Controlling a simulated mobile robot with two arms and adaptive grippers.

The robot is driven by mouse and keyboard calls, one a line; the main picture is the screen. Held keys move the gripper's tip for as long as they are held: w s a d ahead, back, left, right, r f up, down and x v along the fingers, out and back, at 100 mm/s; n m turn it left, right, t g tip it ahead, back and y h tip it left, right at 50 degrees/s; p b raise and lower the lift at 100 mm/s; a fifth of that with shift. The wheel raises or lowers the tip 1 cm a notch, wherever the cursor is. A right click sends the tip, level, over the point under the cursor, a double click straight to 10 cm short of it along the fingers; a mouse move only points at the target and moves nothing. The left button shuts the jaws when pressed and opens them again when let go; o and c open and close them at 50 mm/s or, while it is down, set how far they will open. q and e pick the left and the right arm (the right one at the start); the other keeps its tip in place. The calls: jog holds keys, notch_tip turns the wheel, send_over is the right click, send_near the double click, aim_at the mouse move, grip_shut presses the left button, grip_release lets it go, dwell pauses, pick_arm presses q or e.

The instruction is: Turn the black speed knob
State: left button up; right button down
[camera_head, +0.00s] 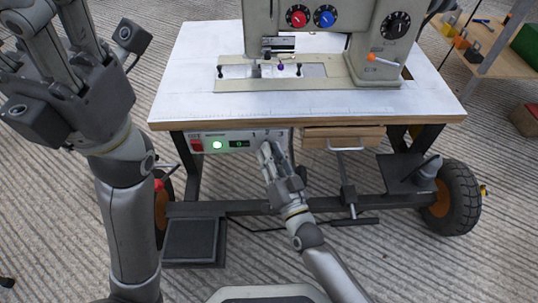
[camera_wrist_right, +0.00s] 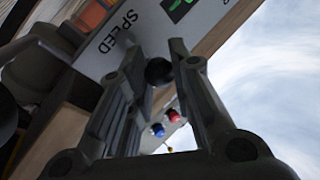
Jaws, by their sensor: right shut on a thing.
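The black speed knob (camera_wrist_right: 158,71) shows as a dark round shape between the fingers in the right wrist view, beside the printed word SPEED. My right gripper (camera_wrist_right: 162,62) is shut on it, one finger on each side. In the head view the right gripper (camera_head: 265,150) reaches up to the right part of the light control panel (camera_head: 224,135) under the table's front edge. Its fingers hide the knob there. My left gripper (camera_head: 62,75) is raised at the upper left, away from the panel, with its fingertips cut off by the frame's top.
The panel also has a red switch (camera_head: 196,146) and a lit green button (camera_head: 217,145). A sewing machine (camera_head: 374,70) stands on the white table (camera_head: 190,75). A wooden drawer (camera_head: 342,138) is right of the panel. A pedal (camera_head: 190,241) and a wheel (camera_head: 456,198) are below.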

jog(key=shift+r, duration=0.2)
jog(key=c, duration=1.2)
grip_release()
jog(key=shift+c, duration=0.2)
jog(key=shift+f, duration=0.1)
jog(key=v, duration=0.7)
jog(key=shift+s, duration=0.3)
